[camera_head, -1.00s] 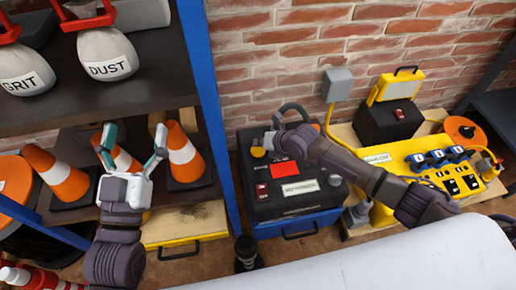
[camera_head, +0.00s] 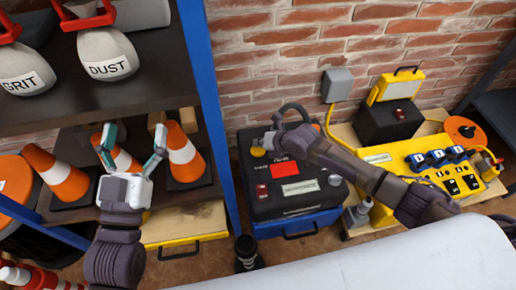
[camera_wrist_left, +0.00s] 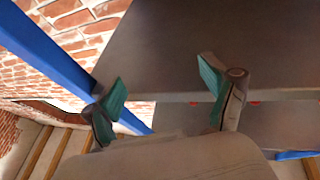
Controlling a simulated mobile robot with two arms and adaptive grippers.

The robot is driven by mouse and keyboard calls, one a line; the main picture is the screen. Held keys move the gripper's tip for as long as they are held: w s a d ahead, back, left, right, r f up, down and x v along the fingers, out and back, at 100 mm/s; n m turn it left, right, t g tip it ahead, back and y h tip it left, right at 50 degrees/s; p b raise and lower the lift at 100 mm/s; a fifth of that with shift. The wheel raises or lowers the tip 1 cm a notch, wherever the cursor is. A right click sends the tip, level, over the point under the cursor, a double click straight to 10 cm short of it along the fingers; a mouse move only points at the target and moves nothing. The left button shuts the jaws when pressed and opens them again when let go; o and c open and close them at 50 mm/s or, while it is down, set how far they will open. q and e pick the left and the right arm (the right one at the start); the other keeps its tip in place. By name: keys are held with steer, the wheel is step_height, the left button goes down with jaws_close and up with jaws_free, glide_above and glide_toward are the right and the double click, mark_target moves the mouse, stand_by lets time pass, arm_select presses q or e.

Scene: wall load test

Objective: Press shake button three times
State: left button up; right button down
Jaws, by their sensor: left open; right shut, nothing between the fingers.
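A black-topped machine (camera_head: 315,209) with a blue base stands on the floor against the brick wall. Its top carries a yellow round button (camera_head: 257,152), a red switch (camera_head: 262,190), a red panel (camera_head: 284,169) and a pale label (camera_head: 300,187). I cannot read which control is the shake button. My right gripper (camera_head: 270,142) is shut and empty, beside the yellow button; I cannot tell whether it touches it. My left gripper (camera_head: 133,150) is open and empty in front of the shelf; its fingers also show in the left wrist view (camera_wrist_left: 165,95).
The shelf's blue post (camera_head: 211,110) stands between my grippers. Orange cones (camera_head: 185,155) and sacks (camera_head: 108,55) sit on the shelves. A yellow control panel (camera_head: 425,165) and a black box with a yellow lamp (camera_head: 390,118) stand to the right.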

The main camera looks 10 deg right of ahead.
steer(key=shift+f, duration=0.3)
arm_select(q)
steer(key=shift+s+r+t+h+b, duration=0.4)
steer(key=shift+r+t, duration=0.3)
steer(key=shift+r, duration=0.1)
arm_select(e)
steer(key=shift+f, duration=0.15)
